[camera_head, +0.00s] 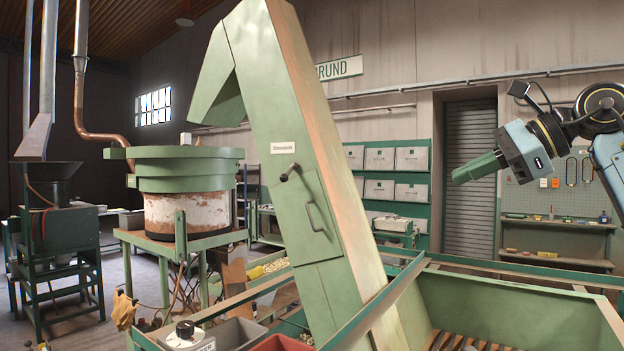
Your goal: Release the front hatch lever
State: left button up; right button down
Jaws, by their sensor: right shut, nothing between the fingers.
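The front hatch (308,215) is a pale green panel low on the tilted green conveyor housing (272,110). Its dark lever (290,172) sits at the panel's upper left edge, below a small white label. A green bar handle (314,205) is fixed on the panel below the lever. The hatch looks closed. My right gripper (462,174) has green fingers, shut and empty, pointing left. It hangs in the air well to the right of the hatch, apart from it. My left gripper is not in view.
A large green hopper bin (520,305) fills the lower right, with green rails (375,300) crossing in front of the housing. A round green bowl feeder (180,170) stands at the left. Grey and red bins (280,343) sit at the bottom. The air between gripper and housing looks clear.

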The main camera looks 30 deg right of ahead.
aim_at(283, 177)
jog(key=i, duration=1.5)
